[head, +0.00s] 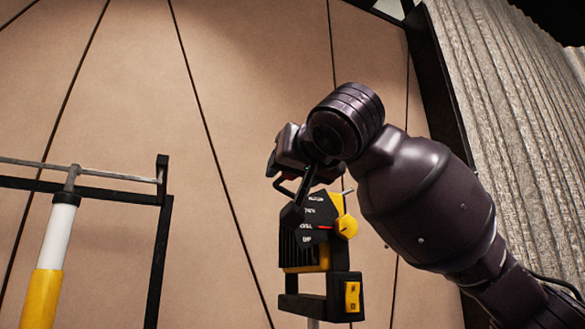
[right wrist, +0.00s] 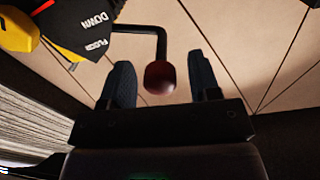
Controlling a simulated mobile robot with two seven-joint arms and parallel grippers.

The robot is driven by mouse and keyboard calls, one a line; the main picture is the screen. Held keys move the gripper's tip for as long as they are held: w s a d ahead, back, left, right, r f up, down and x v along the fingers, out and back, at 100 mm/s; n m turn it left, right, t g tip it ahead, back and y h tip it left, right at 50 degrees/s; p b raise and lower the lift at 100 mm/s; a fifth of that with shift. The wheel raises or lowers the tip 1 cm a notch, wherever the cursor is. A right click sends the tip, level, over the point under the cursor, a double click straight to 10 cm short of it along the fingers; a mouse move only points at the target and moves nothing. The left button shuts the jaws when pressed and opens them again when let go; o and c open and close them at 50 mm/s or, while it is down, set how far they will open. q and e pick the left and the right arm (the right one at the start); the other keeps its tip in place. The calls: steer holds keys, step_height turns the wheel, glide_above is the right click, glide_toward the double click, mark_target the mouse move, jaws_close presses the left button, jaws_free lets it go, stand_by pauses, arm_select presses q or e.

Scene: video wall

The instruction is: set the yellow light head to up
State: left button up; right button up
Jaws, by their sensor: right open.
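The light head (head: 314,232) is a black housing with yellow parts, right of centre in the head view. My right gripper (head: 290,187) is at the top of the light head. In the right wrist view its open fingers (right wrist: 160,70) lie on either side of the knob, with gaps showing. A small red mark sits by the labels. My left gripper is out of view.
A black frame (head: 160,245) and a white and yellow post (head: 50,260) stand at the left. A tan panelled wall (head: 240,90) is behind. Corrugated grey sheeting (head: 515,110) is at the right. A yellow knob (head: 346,226) juts from the light head's right side.

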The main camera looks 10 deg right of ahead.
jaws_close()
steer(key=f+n, duration=0.1)
steer(key=a+f+n, duration=0.1)
steer(key=f, duration=0.1)
steer(key=a+f+n+b, duration=0.1)
steer(key=n, duration=0.1)
steer(key=shift+s+f, duration=0.2)
stand_by(0.3)
jaws_free()
